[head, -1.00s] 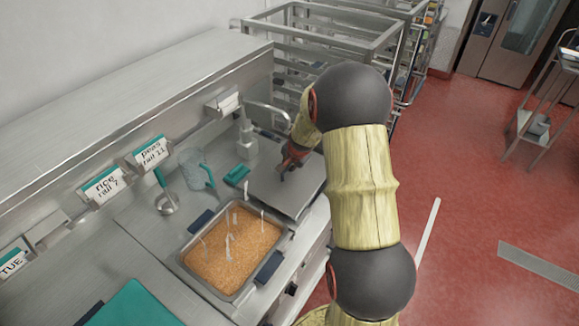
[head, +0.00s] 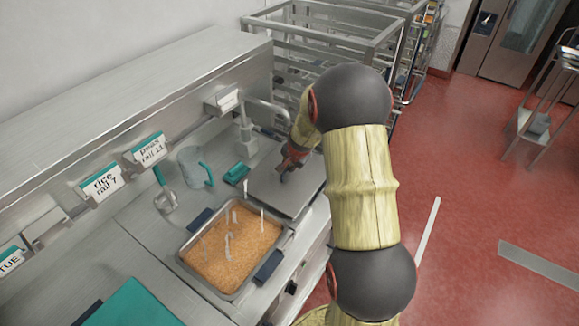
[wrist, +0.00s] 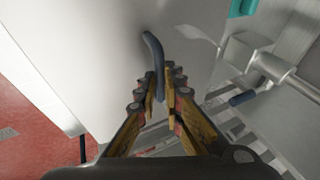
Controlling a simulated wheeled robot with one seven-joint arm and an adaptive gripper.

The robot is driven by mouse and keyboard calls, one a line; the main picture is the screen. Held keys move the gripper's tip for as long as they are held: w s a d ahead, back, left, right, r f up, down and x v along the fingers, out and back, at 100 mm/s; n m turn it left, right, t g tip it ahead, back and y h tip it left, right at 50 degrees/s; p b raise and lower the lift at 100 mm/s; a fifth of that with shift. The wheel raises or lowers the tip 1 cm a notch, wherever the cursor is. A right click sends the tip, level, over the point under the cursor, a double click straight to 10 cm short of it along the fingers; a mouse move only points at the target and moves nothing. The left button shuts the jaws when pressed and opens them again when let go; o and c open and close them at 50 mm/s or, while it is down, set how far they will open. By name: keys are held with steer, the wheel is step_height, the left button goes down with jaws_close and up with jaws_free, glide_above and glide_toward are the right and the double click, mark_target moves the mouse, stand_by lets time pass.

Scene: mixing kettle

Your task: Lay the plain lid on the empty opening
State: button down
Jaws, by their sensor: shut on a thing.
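The plain lid (head: 281,194) is a flat grey plate beyond the grain pan, at about counter height. It fills much of the wrist view (wrist: 95,45), and its dark blue bar handle (wrist: 153,50) stands out from it. My gripper (wrist: 160,88) is shut on that handle. In the head view my gripper (head: 288,170) is over the lid, partly hidden by my arm. I cannot tell whether the lid rests on the counter or hangs just above it. No empty opening shows; the lid may hide it.
A pan of orange grain (head: 225,250) with pale sticks stands in front of the lid. A ladle (head: 166,200), clear jug (head: 193,166), teal object (head: 236,174) and faucet (head: 245,135) are to the left. A metal rack (head: 335,35) stands behind. Red floor lies right.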

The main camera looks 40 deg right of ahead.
steer(key=shift+f+b, duration=0.8)
steer(key=shift+f, duration=0.1)
steer(key=shift+f, duration=0.2)
stand_by(0.3)
steer(key=c, duration=1.8)
jaws_free()
steer(key=shift+c, duration=0.2)
steer(key=shift+o, duration=0.8)
steer(key=shift+f, duration=0.1)
steer(key=o, duration=0.3)
steer(key=shift+o, duration=0.2)
steer(key=shift+p+v, duration=1.65)
steer(key=shift+v, duration=1.95)
